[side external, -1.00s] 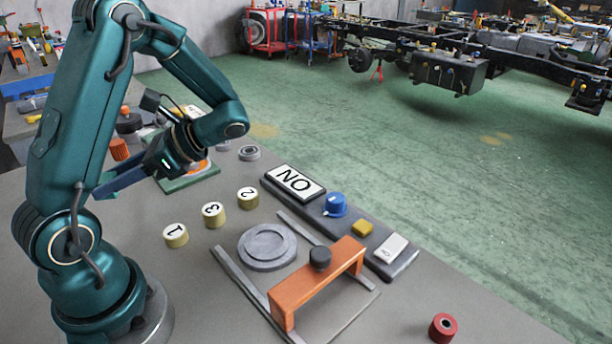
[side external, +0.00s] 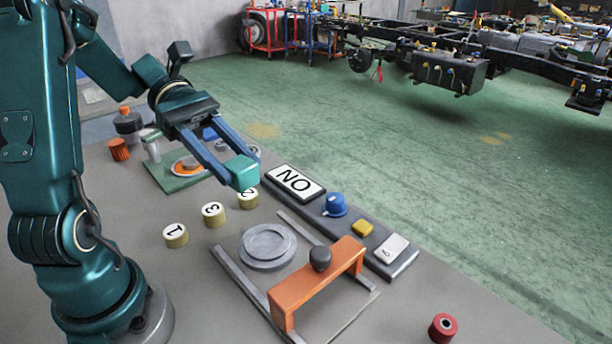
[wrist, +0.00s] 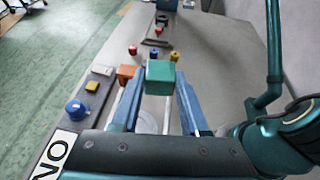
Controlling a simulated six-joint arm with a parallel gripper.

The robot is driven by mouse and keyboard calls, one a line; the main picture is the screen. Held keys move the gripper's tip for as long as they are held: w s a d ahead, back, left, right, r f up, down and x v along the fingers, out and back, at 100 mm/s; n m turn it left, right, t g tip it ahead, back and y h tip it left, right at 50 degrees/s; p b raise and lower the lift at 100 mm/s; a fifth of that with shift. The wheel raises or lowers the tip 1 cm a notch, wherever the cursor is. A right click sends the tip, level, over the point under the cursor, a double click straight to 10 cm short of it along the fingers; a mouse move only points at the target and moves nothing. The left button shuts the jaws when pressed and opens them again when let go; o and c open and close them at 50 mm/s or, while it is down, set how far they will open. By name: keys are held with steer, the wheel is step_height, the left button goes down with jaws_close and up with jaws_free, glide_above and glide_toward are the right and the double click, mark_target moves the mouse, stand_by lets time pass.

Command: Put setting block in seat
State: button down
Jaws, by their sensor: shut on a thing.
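My gripper (side external: 236,165) is shut on a teal block (side external: 241,174), held at the fingertips in the air. In the side view the block overlaps the top of the cylinder marked 2 (side external: 248,199). In the wrist view the block (wrist: 160,78) is between the tips of my blue fingers. A round grey dish-like part (side external: 267,246), which may be the seat, lies on the bench to the lower right of the block; nothing is in it. In the wrist view it (wrist: 147,121) is partly hidden behind my gripper.
An orange bridge (side external: 318,285) with a dark knob stands on rails beside the dish. Cylinders marked 3 (side external: 214,214) and 1 (side external: 175,235) stand left. A panel with a NO sign (side external: 295,182) and blue knob (side external: 335,204) runs behind. A red spool (side external: 443,328) is at the front right.

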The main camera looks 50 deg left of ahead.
steer(key=w+a+r+n+t, duration=0.2)
steer(key=w+r+n+t, duration=0.1)
steer(key=w+t, duration=0.1)
steer(key=shift+g+y, duration=0.3)
steer(key=shift+y, duration=0.2)
steer(key=shift+s+d+f, duration=0.15)
steer(key=shift+f, duration=4.65)
steer(key=shift+s+d+f, duration=0.1)
steer(key=shift+f, duration=4.65)
steer(key=shift+c, duration=2.1)
jaws_free()
